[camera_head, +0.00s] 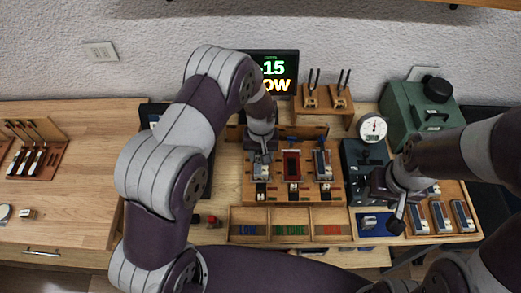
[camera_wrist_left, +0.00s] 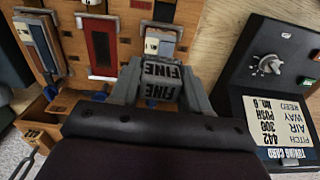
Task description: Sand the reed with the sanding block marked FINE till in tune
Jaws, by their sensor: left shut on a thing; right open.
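My left gripper (camera_wrist_left: 155,95) is shut on the sanding block marked FINE (camera_wrist_left: 162,78). It holds the block at the end of a metal reed plate (camera_wrist_left: 157,42) in a slot of the wooden stand (camera_head: 248,190); whether they touch I cannot tell. In the head view my left gripper (camera_head: 262,143) is over the stand's left slot. The middle slot is red (camera_head: 292,163), and the right slot holds another reed (camera_head: 322,163). The display (camera_head: 280,68) shows 15 and OW, its left side hidden by my arm. My right gripper (camera_head: 392,205) is open at the right.
A three-part tray (camera_head: 290,237), labelled LOW and IN TUNE in two parts, lies in front of the stand. Several reeds (camera_head: 440,216) lie at right. A dial (camera_head: 373,127) and green machine (camera_head: 415,105) stand behind. A tuning box (camera_wrist_left: 270,100) is beside the stand.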

